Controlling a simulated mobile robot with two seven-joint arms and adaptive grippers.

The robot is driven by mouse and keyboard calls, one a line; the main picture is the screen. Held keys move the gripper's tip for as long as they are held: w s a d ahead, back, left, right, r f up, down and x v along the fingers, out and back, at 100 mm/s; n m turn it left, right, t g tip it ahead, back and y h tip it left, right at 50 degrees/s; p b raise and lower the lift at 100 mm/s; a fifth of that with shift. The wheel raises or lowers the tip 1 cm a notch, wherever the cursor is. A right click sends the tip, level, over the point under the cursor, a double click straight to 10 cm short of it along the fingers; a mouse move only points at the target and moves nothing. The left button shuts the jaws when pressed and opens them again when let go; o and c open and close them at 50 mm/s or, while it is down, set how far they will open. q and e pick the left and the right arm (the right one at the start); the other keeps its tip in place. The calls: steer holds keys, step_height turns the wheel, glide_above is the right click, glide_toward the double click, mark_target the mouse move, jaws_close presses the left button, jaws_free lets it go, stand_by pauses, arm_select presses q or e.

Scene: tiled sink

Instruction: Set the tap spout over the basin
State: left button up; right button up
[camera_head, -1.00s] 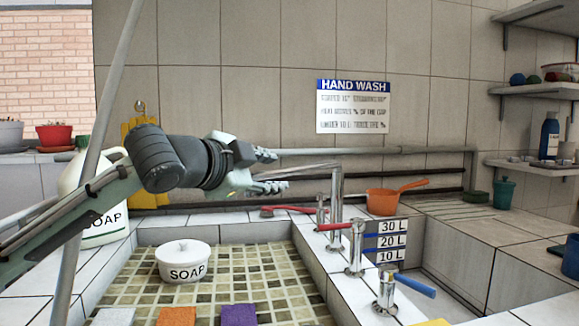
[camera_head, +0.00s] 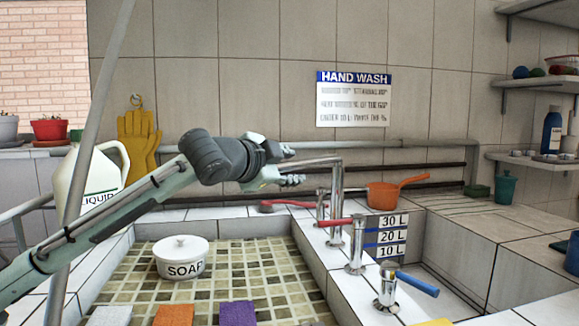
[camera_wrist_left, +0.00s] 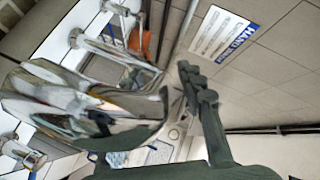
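The chrome tap spout (camera_head: 316,161) runs left from the top of its upright post (camera_head: 336,200), on the white ledge beside the green-tiled basin (camera_head: 243,270). My left gripper (camera_head: 294,166) is at the spout's left end, with its two fingers apart, one above and one below the spout's line. The spout's tip is hidden behind the gripper, so I cannot tell if they touch. In the left wrist view, a dark finger (camera_wrist_left: 204,105) stands right of a large chrome shape that I cannot clearly identify. My right gripper is not in view.
Red-handled (camera_head: 330,222) and blue-handled (camera_head: 415,283) taps stand along the ledge. An orange pan (camera_head: 383,195) sits behind, near a litre scale (camera_head: 388,237). A white soap pot (camera_head: 181,257) is in the tiled basin. A soap jug (camera_head: 92,180) stands at left.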

arm_select(q)
steer(key=shift+c, duration=0.2)
jaws_close()
steer(key=shift+s+d, duration=0.1)
